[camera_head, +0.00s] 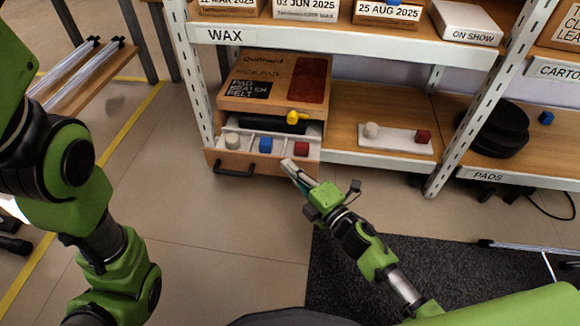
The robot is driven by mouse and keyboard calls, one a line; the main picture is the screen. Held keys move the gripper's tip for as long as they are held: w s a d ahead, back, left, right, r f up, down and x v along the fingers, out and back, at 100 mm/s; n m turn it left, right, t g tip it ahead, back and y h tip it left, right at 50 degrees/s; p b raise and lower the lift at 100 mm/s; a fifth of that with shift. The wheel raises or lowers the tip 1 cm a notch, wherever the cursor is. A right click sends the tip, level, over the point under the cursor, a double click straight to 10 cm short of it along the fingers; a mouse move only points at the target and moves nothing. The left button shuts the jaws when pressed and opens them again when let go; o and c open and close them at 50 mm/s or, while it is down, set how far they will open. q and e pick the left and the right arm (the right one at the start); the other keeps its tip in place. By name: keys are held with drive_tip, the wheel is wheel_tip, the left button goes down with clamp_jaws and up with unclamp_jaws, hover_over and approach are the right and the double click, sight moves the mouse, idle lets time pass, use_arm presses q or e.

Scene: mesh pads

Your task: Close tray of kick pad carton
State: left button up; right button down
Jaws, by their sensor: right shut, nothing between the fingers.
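The kick pad carton (246,84) is a brown box with a dark red panel, on the shelf at the upper middle. Its tray (263,160) is pulled out at the front and stands open. A black handle (235,170) is on the left of the tray's front. My right gripper (287,164) is shut and empty, at the right part of the tray front; I cannot tell if it touches. My left gripper is out of view.
A yellow piece (293,117) and a black item (275,122) show between the carton and tray. A white strip (397,137) with a ball and red cube lies right on the shelf. A shelf post (470,115) stands further right.

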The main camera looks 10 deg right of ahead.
sight(296, 145)
drive_tip(key=w+d, duration=0.1)
drive_tip(key=w, duration=0.2)
drive_tip(key=w+d+b, duration=0.1)
drive_tip(key=w, duration=0.3)
drive_tip(key=w+d, duration=0.1)
drive_tip(key=w, duration=0.3)
drive_tip(key=shift+d+f, duration=0.1)
drive_tip(key=shift+d, duration=0.15)
drive_tip(key=shift+w+d, duration=0.25)
drive_tip(key=shift+w, duration=0.35)
